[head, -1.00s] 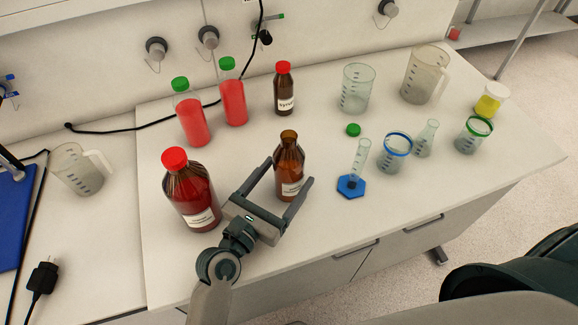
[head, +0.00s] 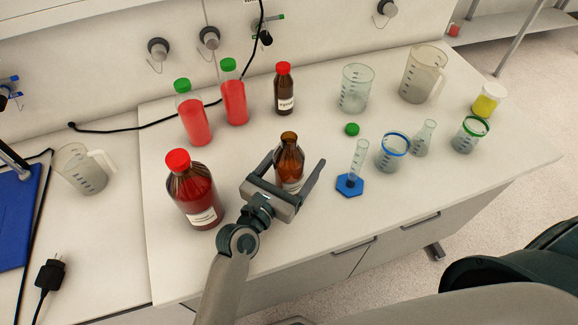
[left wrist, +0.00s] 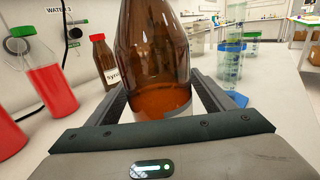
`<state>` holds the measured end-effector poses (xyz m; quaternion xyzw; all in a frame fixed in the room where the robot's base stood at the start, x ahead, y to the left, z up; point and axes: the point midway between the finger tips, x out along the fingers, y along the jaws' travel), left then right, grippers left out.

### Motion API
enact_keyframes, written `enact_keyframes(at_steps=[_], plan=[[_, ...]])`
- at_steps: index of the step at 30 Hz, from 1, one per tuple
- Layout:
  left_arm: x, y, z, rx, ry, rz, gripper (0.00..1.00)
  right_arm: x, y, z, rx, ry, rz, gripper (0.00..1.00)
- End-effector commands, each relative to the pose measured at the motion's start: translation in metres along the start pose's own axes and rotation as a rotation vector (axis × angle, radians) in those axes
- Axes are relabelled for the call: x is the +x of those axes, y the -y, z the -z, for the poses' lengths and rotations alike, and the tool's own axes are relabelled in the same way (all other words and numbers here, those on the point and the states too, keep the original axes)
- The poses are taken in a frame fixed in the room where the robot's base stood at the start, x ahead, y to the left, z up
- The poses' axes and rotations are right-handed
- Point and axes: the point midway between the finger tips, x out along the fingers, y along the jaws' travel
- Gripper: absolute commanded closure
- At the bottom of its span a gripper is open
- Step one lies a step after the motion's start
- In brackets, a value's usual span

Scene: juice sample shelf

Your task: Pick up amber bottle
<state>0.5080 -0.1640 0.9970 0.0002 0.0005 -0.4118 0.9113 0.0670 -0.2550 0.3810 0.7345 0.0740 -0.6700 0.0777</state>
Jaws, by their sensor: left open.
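The open-topped amber bottle (head: 289,160) stands upright on the bench, with no cap on it. My left gripper (head: 296,165) is open, and its two fingers reach along either side of this bottle. In the left wrist view the amber bottle (left wrist: 153,60) fills the middle between the fingers, and its label is mostly out of sight. A smaller dark amber bottle with a red cap (head: 284,92) stands farther back; it also shows in the left wrist view (left wrist: 106,65). My right gripper is not in view.
A large red-capped bottle of dark red liquid (head: 194,193) stands close left of my left gripper. Two green-capped red bottles (head: 193,118) stand behind. A cylinder on a blue base (head: 350,185) stands to the right, with beakers beyond. The front right bench is clear.

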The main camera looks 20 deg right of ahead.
Motion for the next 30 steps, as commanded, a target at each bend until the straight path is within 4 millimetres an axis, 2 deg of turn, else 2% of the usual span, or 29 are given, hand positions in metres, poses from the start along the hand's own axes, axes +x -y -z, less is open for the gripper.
enact_keyframes(at_steps=[11,14,18,19,30], plan=[[-0.0004,0.0002,0.0002,0.0,0.0,0.0,0.25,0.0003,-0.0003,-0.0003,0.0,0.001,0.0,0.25],[-0.0004,0.0003,0.0002,0.0,0.0,0.0,0.46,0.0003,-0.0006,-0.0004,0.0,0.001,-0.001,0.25],[-0.0005,0.0002,0.0002,0.0,0.0,0.0,0.8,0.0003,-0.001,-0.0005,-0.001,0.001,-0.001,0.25],[-0.0003,0.0001,-0.0012,0.0,0.003,0.0,0.83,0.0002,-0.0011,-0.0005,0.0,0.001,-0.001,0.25],[-0.0003,0.0002,-0.005,0.0,0.003,0.0,0.83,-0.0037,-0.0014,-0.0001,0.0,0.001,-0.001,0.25]])
